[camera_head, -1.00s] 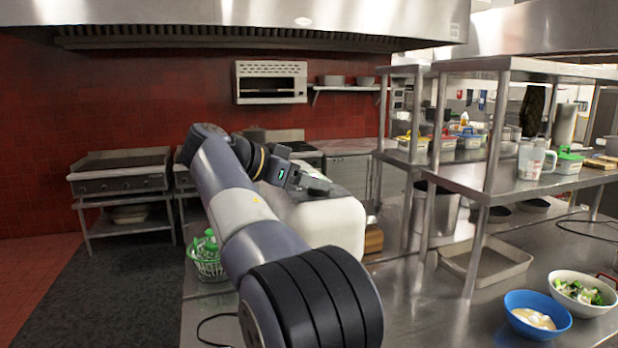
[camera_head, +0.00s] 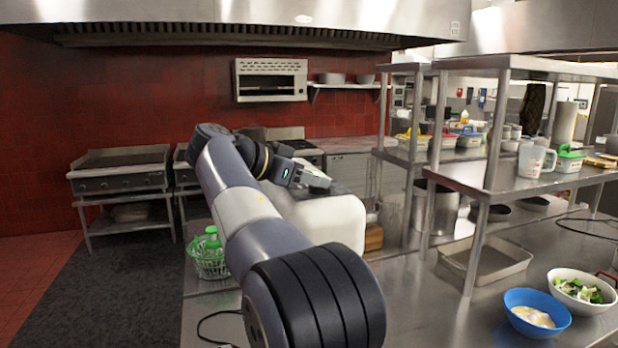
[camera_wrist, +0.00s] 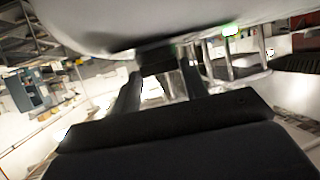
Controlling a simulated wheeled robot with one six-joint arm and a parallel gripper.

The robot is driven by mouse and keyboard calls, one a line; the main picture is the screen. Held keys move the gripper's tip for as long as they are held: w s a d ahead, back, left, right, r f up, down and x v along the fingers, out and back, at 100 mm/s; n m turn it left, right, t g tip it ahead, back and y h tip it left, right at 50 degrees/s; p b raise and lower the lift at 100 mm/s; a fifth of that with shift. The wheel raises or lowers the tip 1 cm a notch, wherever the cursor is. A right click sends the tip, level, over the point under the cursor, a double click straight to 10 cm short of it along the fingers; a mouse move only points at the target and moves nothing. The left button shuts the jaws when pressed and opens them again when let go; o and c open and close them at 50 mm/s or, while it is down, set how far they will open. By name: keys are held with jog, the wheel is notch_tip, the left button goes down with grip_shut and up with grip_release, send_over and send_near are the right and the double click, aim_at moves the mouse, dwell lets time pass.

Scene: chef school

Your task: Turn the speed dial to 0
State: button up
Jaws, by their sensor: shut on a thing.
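A white stand mixer (camera_head: 328,222) stands on the steel counter, partly behind my arm. My gripper (camera_head: 312,180) is at the top of the mixer in the head view. In the wrist view, the pale underside of the mixer body (camera_wrist: 200,20) fills the top of the picture. A small dark knob (camera_wrist: 156,60), which looks like the speed dial, sticks out from it. My gripper's fingers (camera_wrist: 158,82) reach up to this knob and are shut on it. The dial's marks and setting are not readable.
A green-and-white basket (camera_head: 208,262) stands on the counter left of the mixer. A steel shelf rack (camera_head: 487,175) rises to the right. A metal tray (camera_head: 500,268), a blue bowl (camera_head: 512,300) and a white bowl (camera_head: 590,305) lie at the right.

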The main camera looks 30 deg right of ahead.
jog(key=shift+s+f+n+t+b, duration=0.2)
jog(key=shift+n+t+b, duration=0.4)
jog(key=shift+b, duration=0.35)
jog(key=shift+s+f+n+t+b, duration=0.15)
jog(key=shift+n+t+b, duration=0.25)
jog(key=shift+t+b, duration=0.4)
jog(key=shift+s+n+t+b, duration=0.2)
jog(key=shift+n+t+b, duration=0.7)
jog(key=shift+b, duration=0.2)
jog(key=shift+d+r+n+t+y+b, duration=0.1)
jog(key=shift+r+n+t+y+b, duration=0.25)
jog(key=shift+n+t+y, duration=0.35)
jog(key=o, duration=1)
jog(key=b+v, duration=0.1)
jog(key=v, duration=1)
jog(key=shift+f, duration=0.15)
